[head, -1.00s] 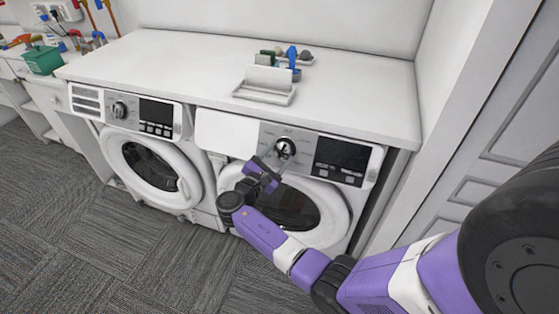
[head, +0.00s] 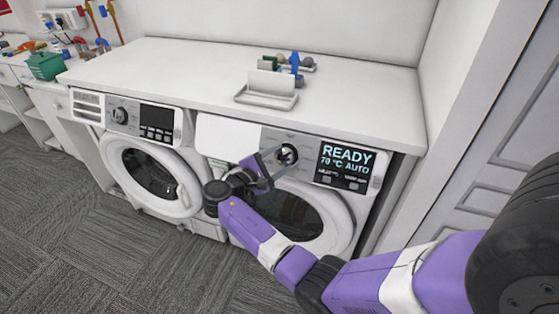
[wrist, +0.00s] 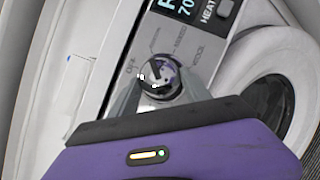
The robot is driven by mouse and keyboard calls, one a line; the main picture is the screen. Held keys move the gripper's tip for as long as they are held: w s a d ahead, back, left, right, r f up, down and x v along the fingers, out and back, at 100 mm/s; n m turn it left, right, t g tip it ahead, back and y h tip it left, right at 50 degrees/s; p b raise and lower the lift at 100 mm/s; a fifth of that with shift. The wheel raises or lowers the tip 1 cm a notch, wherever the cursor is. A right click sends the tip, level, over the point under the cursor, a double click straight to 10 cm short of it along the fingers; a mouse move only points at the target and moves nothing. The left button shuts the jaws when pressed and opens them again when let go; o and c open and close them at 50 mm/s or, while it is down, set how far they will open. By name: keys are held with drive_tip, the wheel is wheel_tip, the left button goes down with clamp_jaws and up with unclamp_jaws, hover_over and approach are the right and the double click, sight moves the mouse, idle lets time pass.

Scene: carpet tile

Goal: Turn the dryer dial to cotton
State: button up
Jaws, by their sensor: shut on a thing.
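The dryer (head: 225,133) is the right-hand white machine under the counter. Its round chrome dial (head: 287,154) sits on the grey panel left of the display (head: 345,168), which is lit and reads "READY 70 °C AUTO". My gripper (head: 279,163) reaches the dial from the lower left and is shut on it. In the wrist view the dial (wrist: 160,76) lies between the two grey fingers, with printed program labels around it.
A second machine with a dark display (head: 156,117) stands to the left. On the white counter (head: 180,70) above sits a white tray (head: 267,96) with small items behind it. A white panelled door (head: 500,150) stands close on the right. Carpet floor (head: 60,230) is open at left.

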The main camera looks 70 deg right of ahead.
drive_tip(key=o, duration=1.4)
drive_tip(key=shift+b+v, duration=0.55)
drive_tip(key=shift+v, duration=3.4)
